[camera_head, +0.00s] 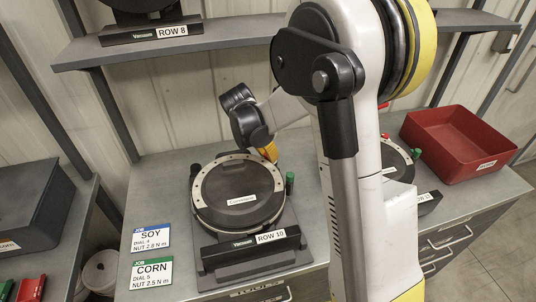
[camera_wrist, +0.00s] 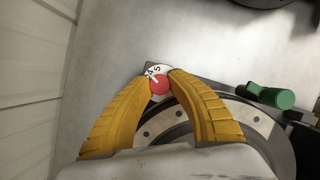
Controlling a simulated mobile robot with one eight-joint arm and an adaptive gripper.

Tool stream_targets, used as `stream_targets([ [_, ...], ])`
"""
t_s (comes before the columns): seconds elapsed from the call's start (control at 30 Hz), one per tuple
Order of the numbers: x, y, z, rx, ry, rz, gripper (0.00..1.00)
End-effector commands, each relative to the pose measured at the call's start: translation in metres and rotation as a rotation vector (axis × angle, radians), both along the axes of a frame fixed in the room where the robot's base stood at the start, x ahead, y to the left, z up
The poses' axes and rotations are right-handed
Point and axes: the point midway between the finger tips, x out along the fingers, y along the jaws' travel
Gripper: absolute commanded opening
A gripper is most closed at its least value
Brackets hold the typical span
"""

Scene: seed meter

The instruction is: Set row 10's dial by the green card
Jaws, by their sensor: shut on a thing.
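The row 10 seed meter (camera_head: 240,190), a round black unit with a pale bolted ring, sits on the bench. The green card (camera_head: 152,273) at lower left reads CORN, DIAL 5, NUT 2.5 N m. My gripper (camera_head: 268,153) reaches behind the meter's back edge. In the wrist view, my yellow fingers (camera_wrist: 160,84) are shut on the red dial knob (camera_wrist: 160,87), at the corner of the base. The white dial face (camera_wrist: 155,70) shows 4 and 5. A white mark on the knob appears close to the 4; its exact setting is too small to tell. The dial is hidden in the head view.
A blue SOY card (camera_head: 150,238) reads DIAL 4, NUT 2.8 N m. The row 11 meter (camera_head: 398,160) is partly behind my arm. A red tray (camera_head: 458,142) is at right. A shelf (camera_head: 230,35) runs above.

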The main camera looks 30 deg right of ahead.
Motion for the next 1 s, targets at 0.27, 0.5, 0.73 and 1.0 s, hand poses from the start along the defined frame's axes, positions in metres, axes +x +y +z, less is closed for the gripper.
stream_targets([
  [0.27,0.0,0.0,0.0,0.0,-0.001,0.001,0.47],
  [0.5,0.0,0.001,0.003,0.0,0.0,0.002,0.47],
  [0.73,-0.004,0.016,0.039,0.0,0.0,0.004,0.47],
  [1.0,-0.01,0.037,0.091,0.0,0.0,0.003,0.47],
])
